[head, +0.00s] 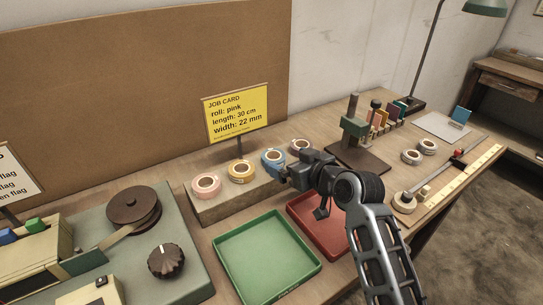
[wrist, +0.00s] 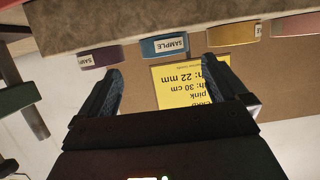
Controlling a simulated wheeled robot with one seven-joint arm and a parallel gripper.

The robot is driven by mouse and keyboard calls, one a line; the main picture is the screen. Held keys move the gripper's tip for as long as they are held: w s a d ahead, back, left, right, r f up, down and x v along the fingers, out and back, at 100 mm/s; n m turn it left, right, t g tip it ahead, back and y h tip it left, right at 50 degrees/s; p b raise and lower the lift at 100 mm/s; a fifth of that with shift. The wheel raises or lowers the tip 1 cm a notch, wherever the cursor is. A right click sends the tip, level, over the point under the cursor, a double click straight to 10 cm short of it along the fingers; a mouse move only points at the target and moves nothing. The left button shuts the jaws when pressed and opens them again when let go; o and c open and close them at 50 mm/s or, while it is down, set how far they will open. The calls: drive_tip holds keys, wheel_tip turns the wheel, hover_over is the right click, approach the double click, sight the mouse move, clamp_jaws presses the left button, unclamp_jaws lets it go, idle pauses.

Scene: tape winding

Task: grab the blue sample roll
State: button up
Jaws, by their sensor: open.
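The blue sample roll (head: 272,159) sits on a low wooden stand, between the yellow roll (head: 242,171) and a purple roll (head: 300,147). In the wrist view, which is upside down, the blue roll (wrist: 165,46) shows its edge with a "SAMPLE" label. My gripper (head: 284,177) is at the front right of the blue roll, with its fingers pointing toward it. In the wrist view my gripper (wrist: 162,80) is open, with nothing between its fingers, and the blue roll lies just beyond the fingertips. I cannot tell the exact gap.
A pink roll (head: 206,185) stands at the left end of the stand (head: 225,206). A yellow job card (head: 237,112) rises behind the rolls. A green tray (head: 266,257) and a red tray (head: 318,222) lie in front.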

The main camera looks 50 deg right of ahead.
sight(270, 155)
drive_tip(key=shift+a+p+x, duration=0.15)
drive_tip(key=shift+p+x, duration=0.15)
drive_tip(key=shift+x, duration=1.1)
drive_tip(key=shift+a+p+x, duration=0.15)
drive_tip(key=shift+p+x, duration=0.15)
drive_tip(key=shift+x, duration=1.05)
drive_tip(key=shift+c, duration=0.4)
drive_tip(key=c, duration=1)
